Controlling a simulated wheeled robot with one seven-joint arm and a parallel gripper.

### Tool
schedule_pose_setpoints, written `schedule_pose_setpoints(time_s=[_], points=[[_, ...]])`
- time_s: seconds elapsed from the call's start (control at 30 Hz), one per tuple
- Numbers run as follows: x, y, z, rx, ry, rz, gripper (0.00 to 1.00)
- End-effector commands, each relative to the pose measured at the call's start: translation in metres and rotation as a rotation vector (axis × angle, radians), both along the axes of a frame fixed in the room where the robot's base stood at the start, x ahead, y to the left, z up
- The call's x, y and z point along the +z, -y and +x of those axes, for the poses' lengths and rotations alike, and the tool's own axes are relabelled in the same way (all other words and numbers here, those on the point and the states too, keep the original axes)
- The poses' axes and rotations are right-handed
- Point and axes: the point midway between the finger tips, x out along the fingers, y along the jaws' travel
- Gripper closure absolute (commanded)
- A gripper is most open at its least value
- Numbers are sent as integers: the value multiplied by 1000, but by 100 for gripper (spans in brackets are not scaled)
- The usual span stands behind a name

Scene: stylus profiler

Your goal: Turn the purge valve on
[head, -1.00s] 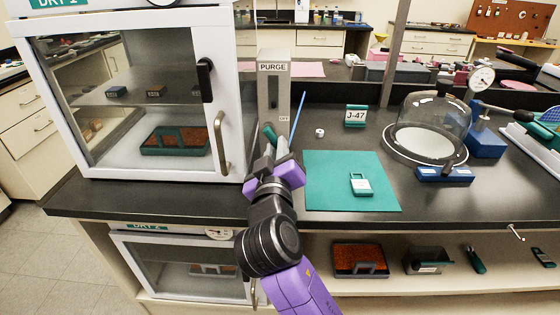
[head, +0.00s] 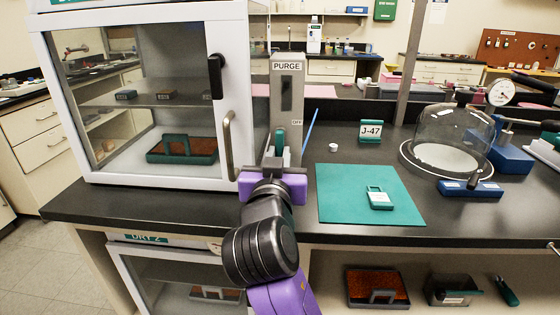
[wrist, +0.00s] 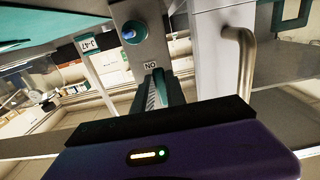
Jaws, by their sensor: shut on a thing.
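The purge valve is on a narrow grey panel (head: 287,88) with a PURGE label on top and an OFF label at its right. In the wrist view the panel (wrist: 137,15) appears upside down, with a round teal hub (wrist: 133,33) and an ON label (wrist: 150,65). My gripper (head: 277,160) is in front of the panel's lower part, shut on the teal valve handle (head: 280,141). In the wrist view my gripper (wrist: 160,95) reaches toward the ON label. The handle's exact angle is partly hidden by the jaws.
The white dry cabinet (head: 238,60) with its door handle (head: 229,145) stands close on the left. A thin blue rod (head: 310,130) leans at the right.

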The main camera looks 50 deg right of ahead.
Motion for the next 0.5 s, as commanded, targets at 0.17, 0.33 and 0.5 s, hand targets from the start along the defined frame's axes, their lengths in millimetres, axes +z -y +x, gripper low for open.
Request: schedule_pose_setpoints(time_s=[0.17, 0.33, 0.5], points=[[-1, -1, 0, 1, 6, 9, 100], [-1, -1, 1, 2, 6, 9, 100], [-1, -1, 1, 2, 6, 7, 68]])
